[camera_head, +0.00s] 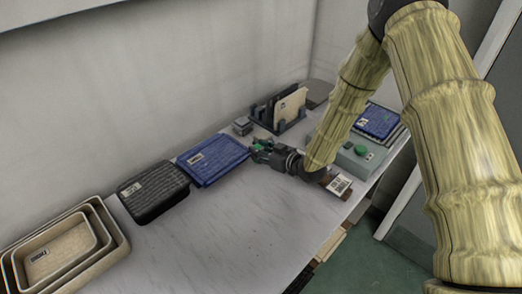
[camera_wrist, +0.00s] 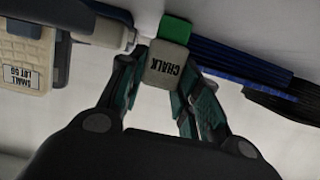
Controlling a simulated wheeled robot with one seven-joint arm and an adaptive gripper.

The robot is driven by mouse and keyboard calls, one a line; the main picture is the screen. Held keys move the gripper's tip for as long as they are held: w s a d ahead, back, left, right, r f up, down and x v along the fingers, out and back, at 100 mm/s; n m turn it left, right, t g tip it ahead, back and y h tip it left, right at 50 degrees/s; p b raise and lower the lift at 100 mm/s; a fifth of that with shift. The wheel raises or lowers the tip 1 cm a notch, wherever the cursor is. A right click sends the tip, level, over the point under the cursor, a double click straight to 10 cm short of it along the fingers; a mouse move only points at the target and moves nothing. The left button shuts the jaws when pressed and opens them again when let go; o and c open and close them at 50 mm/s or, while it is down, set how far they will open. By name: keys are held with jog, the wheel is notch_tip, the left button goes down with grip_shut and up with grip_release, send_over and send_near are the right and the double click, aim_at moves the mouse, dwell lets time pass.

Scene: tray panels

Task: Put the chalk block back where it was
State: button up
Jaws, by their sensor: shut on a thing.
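The chalk block (camera_wrist: 168,66) is a small pale grey block with the word CHALK on it. It sits between the fingertips of my gripper (camera_wrist: 165,80) in the wrist view, and the gripper is shut on it. A green piece (camera_wrist: 174,29) shows directly beyond the block; I cannot tell whether it is part of it. In the head view my gripper (camera_head: 260,149) is by the right end of the blue tray (camera_head: 214,160), low over the worktop. The block is too small there to make out clearly.
A small grey box (camera_head: 242,126) and a dark rack (camera_head: 279,112) with a beige panel stand behind my gripper. A black tray (camera_head: 153,192) and nested beige trays (camera_head: 66,250) lie left. The front worktop (camera_head: 232,225) is clear.

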jog(key=shift+f, duration=0.15)
jog(key=o, duration=1)
jog(key=shift+o, duration=0.2)
jog(key=shift+r, duration=0.2)
jog(key=shift+s+d, duration=0.25)
jog(key=shift+d, duration=0.05)
jog(key=b+v, duration=0.2)
jog(key=v, duration=0.9)
jog(key=shift+r+b, duration=0.2)
jog(key=shift+b, duration=0.15)
